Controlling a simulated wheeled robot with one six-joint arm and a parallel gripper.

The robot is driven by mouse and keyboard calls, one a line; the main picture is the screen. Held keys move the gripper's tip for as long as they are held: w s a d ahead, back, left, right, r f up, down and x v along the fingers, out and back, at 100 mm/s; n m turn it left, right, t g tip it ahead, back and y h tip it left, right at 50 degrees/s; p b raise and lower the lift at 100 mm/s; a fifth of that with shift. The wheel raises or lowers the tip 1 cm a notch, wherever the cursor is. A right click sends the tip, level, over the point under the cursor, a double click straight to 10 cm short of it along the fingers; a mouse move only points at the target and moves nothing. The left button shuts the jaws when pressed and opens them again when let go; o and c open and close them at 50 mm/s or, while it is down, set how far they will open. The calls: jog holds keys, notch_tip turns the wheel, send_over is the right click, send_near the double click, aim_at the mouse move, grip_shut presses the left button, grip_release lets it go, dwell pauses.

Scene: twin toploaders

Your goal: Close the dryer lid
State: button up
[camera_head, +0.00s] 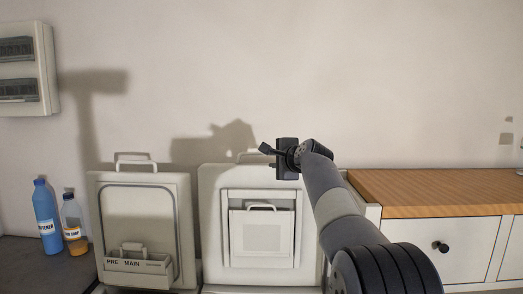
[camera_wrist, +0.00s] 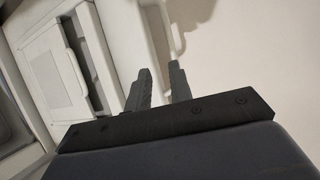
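The dryer is the right of two toploaders, taken from the filter-like panel inside its lid. Its pale lid (camera_head: 211,210) stands raised, close to upright, against the wall. The inset panel with a small handle (camera_head: 262,232) faces me, and it also shows tilted at left in the wrist view (camera_wrist: 58,75). My gripper (camera_head: 268,150) is at the lid's upper right edge in the head view. In the wrist view my gripper (camera_wrist: 160,78) has its two fingers apart with nothing seen between them. The lid edge lies just beyond the fingers; contact cannot be told.
Blue (camera_head: 46,215) and orange (camera_head: 74,225) bottles stand at far left. A wood-topped cabinet (camera_head: 430,190) stands to the right.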

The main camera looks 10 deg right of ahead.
jog(key=p+x, duration=0.1)
jog(key=x, duration=0.3)
jog(key=r+p+x, duration=0.1)
jog(key=p+x, duration=0.1)
jog(key=x, duration=0.1)
jog(key=p+x, duration=0.2)
jog(key=x, duration=0.2)
jog(key=shift+w+d+r, duration=0.25)
jog(key=shift+w+r, duration=0.05)
jog(key=shift+w, duration=0.25)
grip_shut()
